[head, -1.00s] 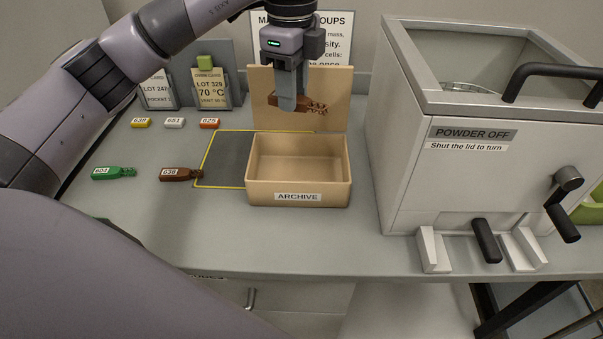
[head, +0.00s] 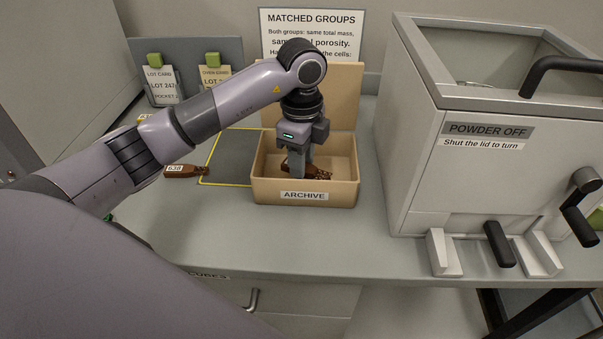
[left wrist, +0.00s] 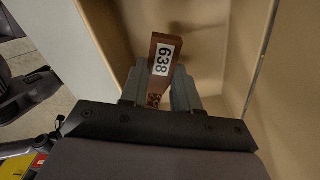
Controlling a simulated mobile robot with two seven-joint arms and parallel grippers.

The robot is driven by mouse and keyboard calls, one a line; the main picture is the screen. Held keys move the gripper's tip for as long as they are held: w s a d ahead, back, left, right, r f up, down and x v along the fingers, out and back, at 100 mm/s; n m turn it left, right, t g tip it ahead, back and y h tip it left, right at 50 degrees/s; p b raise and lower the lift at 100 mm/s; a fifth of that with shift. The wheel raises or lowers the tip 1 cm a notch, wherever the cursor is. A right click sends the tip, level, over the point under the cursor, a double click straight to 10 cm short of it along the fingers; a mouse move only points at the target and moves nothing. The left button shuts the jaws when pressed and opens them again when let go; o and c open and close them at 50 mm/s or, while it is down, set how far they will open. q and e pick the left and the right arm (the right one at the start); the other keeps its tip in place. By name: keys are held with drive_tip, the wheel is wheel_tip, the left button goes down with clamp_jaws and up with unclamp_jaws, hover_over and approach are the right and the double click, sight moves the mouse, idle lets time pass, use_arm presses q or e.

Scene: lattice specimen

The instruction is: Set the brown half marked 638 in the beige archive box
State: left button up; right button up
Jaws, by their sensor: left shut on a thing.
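The beige archive box (head: 268,190) stands open on the bench, its lid (head: 345,85) upright behind it. My left gripper (head: 301,172) reaches down inside the box, shut on a brown half (head: 317,171) that lies between its fingers. In the left wrist view the held brown half (left wrist: 163,60) shows the label 638, with its lattice end towards the gripper (left wrist: 158,92). It is low in the box; I cannot tell if it touches the floor. Another brown half (head: 185,171), whose label also seems to read 638, lies on the bench left of the box. My right gripper is out of view.
A grey machine marked POWDER OFF (head: 420,180) stands close right of the box. A dark yellow-edged mat (head: 230,150) lies left of the box. Card holders (head: 190,55) stand at the back. My left arm hides the bench's left part.

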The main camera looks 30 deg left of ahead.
use_arm(q)
drive_tip(key=shift+f, duration=2.05)
drive_tip(key=shift+f, duration=0.2)
drive_tip(key=o, duration=0.7)
drive_tip(key=shift+o, duration=0.2)
wheel_tip(320, 180, up, 12)
drive_tip(key=shift+r, duration=0.25)
